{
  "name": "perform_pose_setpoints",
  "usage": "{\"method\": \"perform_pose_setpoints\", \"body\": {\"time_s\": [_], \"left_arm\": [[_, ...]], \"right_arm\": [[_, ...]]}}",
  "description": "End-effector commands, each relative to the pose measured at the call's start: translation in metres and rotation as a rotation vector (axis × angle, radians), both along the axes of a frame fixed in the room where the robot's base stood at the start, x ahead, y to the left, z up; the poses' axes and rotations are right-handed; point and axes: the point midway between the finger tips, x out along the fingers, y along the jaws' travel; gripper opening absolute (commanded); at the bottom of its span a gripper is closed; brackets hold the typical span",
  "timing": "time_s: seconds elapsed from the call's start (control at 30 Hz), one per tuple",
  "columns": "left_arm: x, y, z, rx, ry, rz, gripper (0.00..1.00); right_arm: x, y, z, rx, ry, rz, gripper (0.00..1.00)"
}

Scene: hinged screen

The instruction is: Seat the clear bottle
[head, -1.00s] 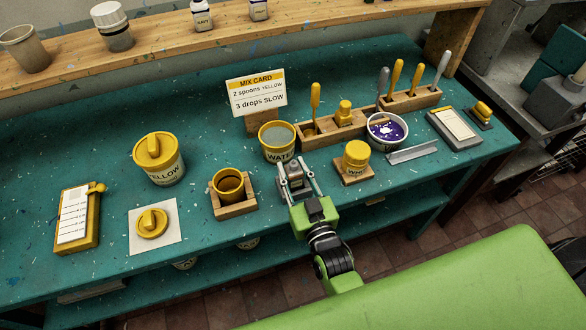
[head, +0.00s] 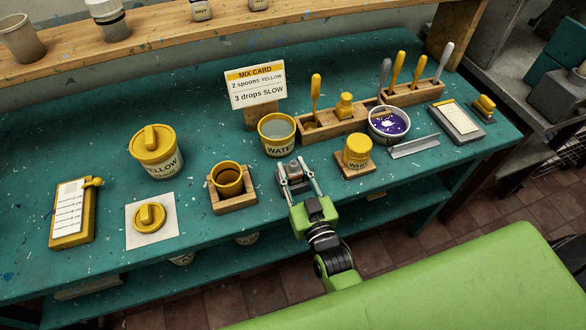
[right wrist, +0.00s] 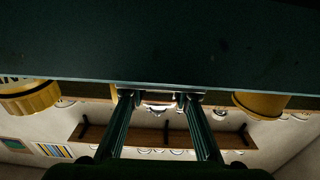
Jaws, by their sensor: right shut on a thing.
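My right gripper (head: 294,163) is shut on a small greyish, see-through thing, apparently the clear bottle (head: 295,171). It is over the front part of the teal bench, just in front of the WATER cup. In the right wrist view the fingertips (right wrist: 159,96) close on a pale, shiny piece of the bottle (right wrist: 159,104); the rest of it is hidden. I cannot tell whether it touches the bench. A wooden rack (head: 325,131) behind it holds a yellow-handled tool and a yellow bottle (head: 345,106). My left gripper is not in view.
The WATER cup (head: 277,141) is close behind the gripper. A yellow-lidded jar (head: 358,151) on a wooden block is to the right; a yellow cup (head: 228,181) in a wooden holder is to the left. A purple paint bowl (head: 389,125) and metal ruler (head: 414,148) lie further right.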

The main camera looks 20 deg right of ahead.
Motion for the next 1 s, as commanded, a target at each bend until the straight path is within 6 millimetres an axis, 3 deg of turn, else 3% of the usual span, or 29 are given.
{"method": "perform_pose_setpoints", "body": {"time_s": [0.3, 0.33, 0.4, 0.77, 1.0], "left_arm": [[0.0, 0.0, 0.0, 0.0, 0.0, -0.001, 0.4], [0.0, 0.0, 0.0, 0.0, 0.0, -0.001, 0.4], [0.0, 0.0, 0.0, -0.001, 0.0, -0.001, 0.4], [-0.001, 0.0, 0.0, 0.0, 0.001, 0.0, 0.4], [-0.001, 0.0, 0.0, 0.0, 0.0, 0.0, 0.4]], "right_arm": [[0.0, 0.0, -0.001, 0.0, 0.001, 0.0, 0.06], [0.0, 0.0, -0.001, 0.0, 0.001, 0.0, 0.33], [0.0, 0.0, -0.001, 0.0, 0.001, 0.0, 0.47], [-0.002, 0.0, -0.001, 0.0, 0.002, 0.0, 0.47], [-0.03, -0.001, -0.002, -0.001, 0.005, 0.0, 0.47]]}}
